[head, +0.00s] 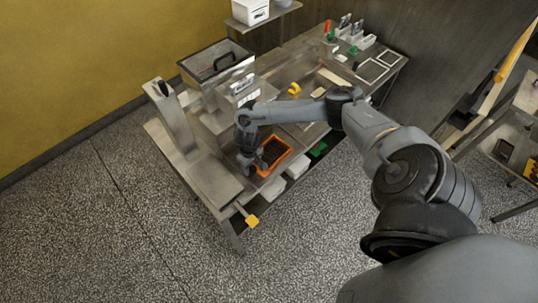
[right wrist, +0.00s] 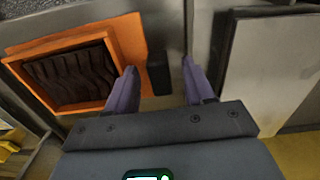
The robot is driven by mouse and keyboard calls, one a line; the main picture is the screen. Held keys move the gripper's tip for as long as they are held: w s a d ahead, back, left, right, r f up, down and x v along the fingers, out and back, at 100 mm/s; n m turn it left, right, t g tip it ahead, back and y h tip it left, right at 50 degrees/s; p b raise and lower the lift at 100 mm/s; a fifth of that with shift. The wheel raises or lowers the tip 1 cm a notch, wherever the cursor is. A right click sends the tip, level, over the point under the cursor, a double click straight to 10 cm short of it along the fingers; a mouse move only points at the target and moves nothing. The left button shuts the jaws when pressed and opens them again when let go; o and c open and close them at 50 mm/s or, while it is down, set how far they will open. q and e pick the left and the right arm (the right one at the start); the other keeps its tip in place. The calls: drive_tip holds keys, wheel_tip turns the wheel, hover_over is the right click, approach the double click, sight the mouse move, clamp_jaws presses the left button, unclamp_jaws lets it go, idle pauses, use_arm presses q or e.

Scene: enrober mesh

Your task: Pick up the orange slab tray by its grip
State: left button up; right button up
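The orange slab tray (head: 283,146) lies on the metal worktable in the head view, with dark ribbed slabs inside. In the right wrist view the orange slab tray (right wrist: 130,45) fills the upper left. Its dark block-like grip (right wrist: 158,74) stands at the tray's right side. My right gripper (head: 257,167) is at the left edge of the tray. In the right wrist view my right gripper (right wrist: 158,66) is open, with the grip in the gap between its two fingers and space visible on both sides. I cannot tell how deep the fingers reach. My left gripper is not in view.
A steel machine (head: 215,62) with an open-topped hopper stands behind the tray. A tall metal post (head: 172,115) stands to the left. A yellow-ended handle (head: 251,220) sticks out at the table's front. White bins (head: 297,166) sit below the table edge.

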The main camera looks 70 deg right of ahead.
clamp_jaws()
drive_tip(key=shift+r, duration=0.15)
